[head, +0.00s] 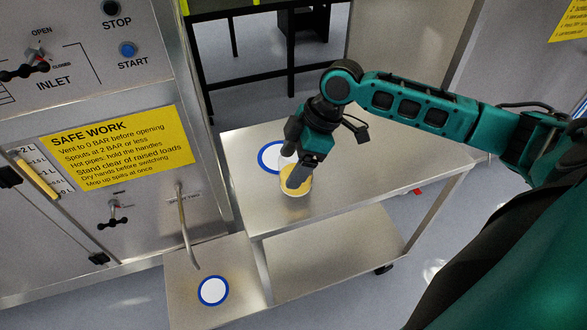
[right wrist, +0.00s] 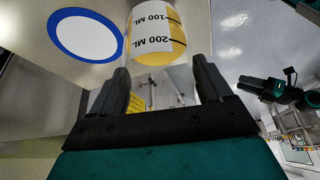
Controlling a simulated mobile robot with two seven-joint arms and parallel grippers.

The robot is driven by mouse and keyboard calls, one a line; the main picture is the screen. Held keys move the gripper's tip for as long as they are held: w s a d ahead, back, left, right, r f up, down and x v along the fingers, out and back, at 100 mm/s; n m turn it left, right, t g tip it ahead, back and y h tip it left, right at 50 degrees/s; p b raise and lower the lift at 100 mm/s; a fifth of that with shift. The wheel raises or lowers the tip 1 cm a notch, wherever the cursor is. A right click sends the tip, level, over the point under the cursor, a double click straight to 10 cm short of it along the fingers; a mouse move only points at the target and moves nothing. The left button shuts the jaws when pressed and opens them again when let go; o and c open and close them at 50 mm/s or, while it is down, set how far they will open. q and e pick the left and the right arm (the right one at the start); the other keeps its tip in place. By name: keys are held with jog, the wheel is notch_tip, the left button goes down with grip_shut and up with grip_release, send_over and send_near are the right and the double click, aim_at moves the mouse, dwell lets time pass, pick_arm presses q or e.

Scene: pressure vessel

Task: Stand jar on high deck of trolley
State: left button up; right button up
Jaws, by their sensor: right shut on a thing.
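The jar (head: 297,186) is a clear measuring vessel with yellow contents. In the right wrist view the jar (right wrist: 158,38) shows its 100 ML and 200 ML marks. My right gripper (head: 294,172) is shut on it from above. The trolley's high deck (head: 365,180) is bare metal, and the jar is over it, just right of and nearer than a blue-ringed white disc (head: 267,157). The ring also shows beside the jar in the right wrist view (right wrist: 58,33). I cannot tell whether the jar's base touches the deck.
The trolley's lower deck (head: 335,262) is empty. A low metal shelf (head: 180,295) at the front left carries another blue-ringed disc (head: 213,290), below a bent spout (head: 186,235). The control panel with a yellow sign (head: 120,150) stands at left. A dark table (head: 270,45) stands behind.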

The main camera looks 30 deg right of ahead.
jog(key=shift+f, duration=1.3)
jog(key=shift+f, duration=0.1)
jog(key=o, duration=1)
jog(key=shift+o, duration=0.2)
jog(key=p+v, duration=0.1)
jog(key=v, duration=1.1)
